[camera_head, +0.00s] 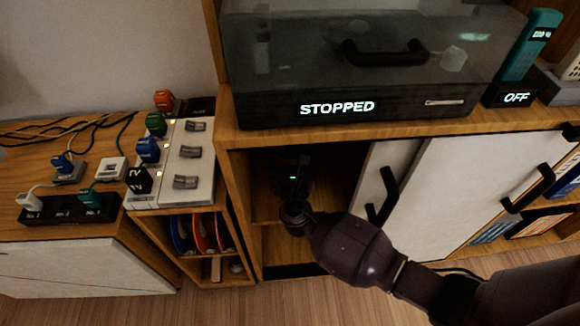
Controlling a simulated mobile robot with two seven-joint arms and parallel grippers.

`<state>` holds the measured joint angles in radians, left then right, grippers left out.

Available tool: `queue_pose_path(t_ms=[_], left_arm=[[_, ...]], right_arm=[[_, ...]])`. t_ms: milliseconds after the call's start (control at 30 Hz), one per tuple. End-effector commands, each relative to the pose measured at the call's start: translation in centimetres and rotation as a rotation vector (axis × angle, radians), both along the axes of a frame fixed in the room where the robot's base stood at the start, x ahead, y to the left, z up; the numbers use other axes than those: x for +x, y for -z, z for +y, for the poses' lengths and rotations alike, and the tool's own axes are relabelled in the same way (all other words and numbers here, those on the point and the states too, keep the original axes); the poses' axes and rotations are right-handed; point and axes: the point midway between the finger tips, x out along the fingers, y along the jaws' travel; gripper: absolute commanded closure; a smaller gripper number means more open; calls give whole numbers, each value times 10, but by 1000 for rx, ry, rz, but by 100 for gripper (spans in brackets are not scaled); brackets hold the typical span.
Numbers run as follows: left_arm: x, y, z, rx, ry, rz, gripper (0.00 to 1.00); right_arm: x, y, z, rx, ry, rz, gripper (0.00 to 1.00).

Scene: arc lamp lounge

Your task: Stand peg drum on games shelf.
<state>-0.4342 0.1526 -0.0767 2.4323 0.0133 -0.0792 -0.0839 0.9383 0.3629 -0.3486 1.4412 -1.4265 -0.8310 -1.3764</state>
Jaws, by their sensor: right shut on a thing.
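My right arm comes in from the lower right and reaches into the open, dark compartment of the wooden cabinet (241,190). My right gripper (292,180) is inside this compartment, above its inner shelf board (285,240). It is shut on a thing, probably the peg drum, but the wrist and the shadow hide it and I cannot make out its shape. I cannot tell whether it touches the shelf. I see no label that marks the games shelf. My left gripper is not in view.
White sliding doors with black handles (382,195) close off the cabinet right of the opening. A dark-lidded machine (340,108) reading STOPPED stands on top. At left are a switch panel (172,165), a power strip (70,210) with plugs, and a cubby with coloured discs (200,232).

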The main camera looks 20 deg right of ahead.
Motion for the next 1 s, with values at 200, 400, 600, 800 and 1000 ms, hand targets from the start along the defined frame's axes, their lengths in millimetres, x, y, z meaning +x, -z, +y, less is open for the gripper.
queue_pose_path(t_ms=[200,400,600,800,1000], left_arm=[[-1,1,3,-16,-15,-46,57],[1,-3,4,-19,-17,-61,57],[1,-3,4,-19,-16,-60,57],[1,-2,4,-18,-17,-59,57],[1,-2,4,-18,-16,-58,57]], right_arm=[[-2,29,0,-2,0,6,53],[0,27,0,-1,0,-1,53],[0,28,0,-1,0,-1,53],[0,31,0,0,0,2,0],[-1,31,0,-1,0,2,0]])
